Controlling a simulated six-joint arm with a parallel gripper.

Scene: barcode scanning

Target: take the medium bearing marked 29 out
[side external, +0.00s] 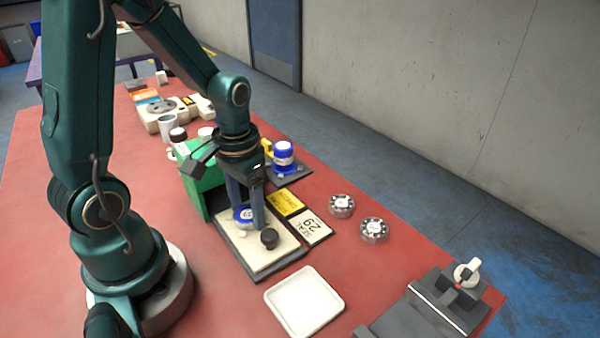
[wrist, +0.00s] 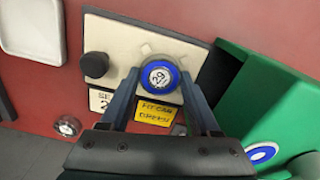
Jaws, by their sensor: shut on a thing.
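The bearing (wrist: 160,77) has a blue ring and a white face marked 29. In the side view it shows as a blue and white disc (side external: 243,217). It is at the cream plate (side external: 240,240) of a dark-edged fixture. My gripper (wrist: 160,88) points down, with one finger on each side of the blue ring, shut on it. In the side view my gripper (side external: 246,212) stands over the plate. I cannot tell whether the bearing sits in its seat or is slightly raised.
A black knob (side external: 269,238) stands on the plate. A yellow card (side external: 285,203) and a white SEAL 29 card (side external: 310,226) lie beside it. A green box (side external: 193,182) stands close behind. Two metal bearings (side external: 342,205) (side external: 374,230) and an empty white tray (side external: 304,301) lie nearby.

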